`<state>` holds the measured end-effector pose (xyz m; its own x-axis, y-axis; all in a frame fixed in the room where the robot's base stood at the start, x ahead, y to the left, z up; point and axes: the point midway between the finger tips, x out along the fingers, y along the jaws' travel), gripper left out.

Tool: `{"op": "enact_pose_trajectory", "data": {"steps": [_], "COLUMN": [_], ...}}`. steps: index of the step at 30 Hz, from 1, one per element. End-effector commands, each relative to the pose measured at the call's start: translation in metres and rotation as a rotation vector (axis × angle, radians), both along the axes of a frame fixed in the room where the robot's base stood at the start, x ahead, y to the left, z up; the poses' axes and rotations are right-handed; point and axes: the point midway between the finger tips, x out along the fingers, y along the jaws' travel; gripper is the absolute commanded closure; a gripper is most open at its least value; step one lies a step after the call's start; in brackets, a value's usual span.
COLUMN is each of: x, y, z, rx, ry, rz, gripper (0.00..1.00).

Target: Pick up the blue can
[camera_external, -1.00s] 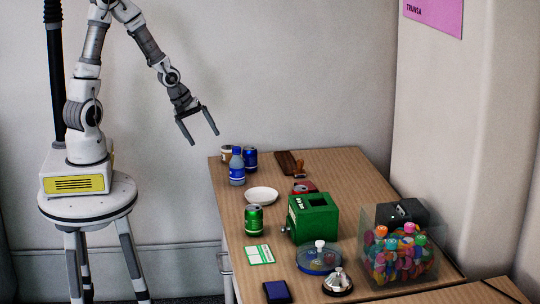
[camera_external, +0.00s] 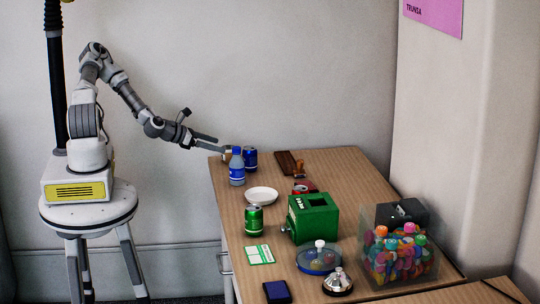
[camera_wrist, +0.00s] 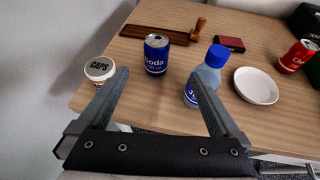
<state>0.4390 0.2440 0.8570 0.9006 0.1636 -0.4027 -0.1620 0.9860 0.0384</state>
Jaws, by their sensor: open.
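The blue can (camera_external: 250,158) stands upright at the far left corner of the table, partly behind a blue-capped bottle (camera_external: 237,168). In the wrist view the blue can (camera_wrist: 157,53) shows "Soda" lettering and lies ahead, between the lines of my two fingers and beyond their tips. My gripper (camera_external: 206,143) is open and empty, reaching level toward the table's left edge. In the wrist view my gripper's fingers (camera_wrist: 158,76) are spread wide. The bottle (camera_wrist: 205,78) is partly hidden behind the right finger.
A "CAPS" cup (camera_wrist: 99,70) stands left of the can, near the left fingertip. A white bowl (camera_wrist: 257,85) is right of the bottle. A brown board (camera_wrist: 156,33) and a stamp (camera_wrist: 198,27) lie behind the can. A green can (camera_external: 253,219) and green box (camera_external: 313,218) stand nearer the front.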

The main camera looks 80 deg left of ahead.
Motion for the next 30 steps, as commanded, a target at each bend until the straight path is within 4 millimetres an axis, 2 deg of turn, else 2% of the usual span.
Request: {"op": "enact_pose_trajectory", "data": {"steps": [5, 21, 30], "x": [0.007, 0.096, 0.115], "y": [0.008, 0.025, 0.029], "z": [-0.001, -0.039, -0.047], "rx": [-0.037, -0.033, -0.033], "ry": [-0.033, -0.030, -0.029], "rz": [0.041, 0.038, 0.038], "gripper": [0.01, 0.01, 0.01]}}
